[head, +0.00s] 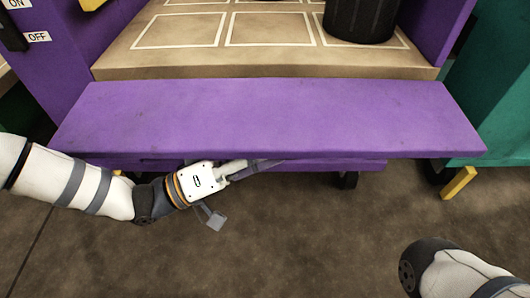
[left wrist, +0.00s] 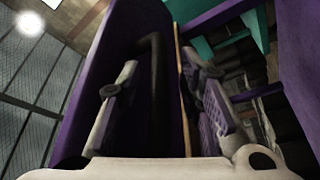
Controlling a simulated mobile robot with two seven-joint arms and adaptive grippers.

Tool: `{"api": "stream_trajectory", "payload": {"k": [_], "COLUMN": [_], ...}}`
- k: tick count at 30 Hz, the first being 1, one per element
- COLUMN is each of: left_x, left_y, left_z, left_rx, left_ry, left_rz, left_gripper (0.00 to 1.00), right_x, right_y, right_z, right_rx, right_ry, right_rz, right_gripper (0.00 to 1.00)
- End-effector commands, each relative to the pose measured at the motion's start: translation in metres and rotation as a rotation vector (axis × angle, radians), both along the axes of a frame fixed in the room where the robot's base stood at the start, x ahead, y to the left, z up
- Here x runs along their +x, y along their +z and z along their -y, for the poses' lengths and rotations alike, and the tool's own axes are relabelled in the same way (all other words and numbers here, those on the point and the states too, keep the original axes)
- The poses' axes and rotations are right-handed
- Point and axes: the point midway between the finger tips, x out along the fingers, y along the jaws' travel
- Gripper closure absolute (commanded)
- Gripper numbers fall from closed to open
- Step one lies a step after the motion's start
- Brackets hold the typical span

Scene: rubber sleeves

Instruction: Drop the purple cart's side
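The purple cart's side (head: 265,118) is a broad purple panel along the front of the tan cart bed (head: 130,66). It looks folded outward, its upper face seen from above. My left gripper (head: 258,165) is just below the panel's near edge, left of its middle, partly in its shade.
A black round container (head: 361,18) stands on the bed among white-outlined squares. An ON/OFF switch (head: 12,33) is on the purple wall at left. A teal unit (head: 495,90) with a yellow foot (head: 458,183) is close at right. The floor in front is clear.

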Motion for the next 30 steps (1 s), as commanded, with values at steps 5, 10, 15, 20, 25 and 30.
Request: {"api": "stream_trajectory", "payload": {"k": [5,10,15,20,25,30], "left_x": [0.0,0.0,-0.001,-0.006,-0.009,-0.01], "left_y": [0.0,0.0,0.0,0.014,0.031,0.03], "left_z": [0.0,0.0,0.0,-0.001,0.0,0.0], "left_rx": [0.0,0.0,-0.001,-0.002,-0.002,-0.003], "left_ry": [0.0,-0.002,-0.002,-0.001,-0.003,-0.003], "left_rz": [0.0,-0.001,-0.004,-0.07,-0.157,-0.195], "left_gripper": [0.74,1.0,1.0,1.0,1.0,1.0], "right_x": [0.0,0.0,0.0,-0.003,-0.003,-0.002], "right_y": [0.0,0.0,0.001,0.021,0.044,0.048], "right_z": [0.0,0.0,0.0,0.002,0.005,0.006], "right_rx": [0.0,0.0,0.0,-0.005,-0.012,-0.014], "right_ry": [0.0,0.0,0.0,-0.003,-0.005,-0.006], "right_rz": [0.0,0.0,0.0,0.003,0.021,0.025], "right_gripper": [0.6,0.6,0.6,0.6,0.6,0.6]}}
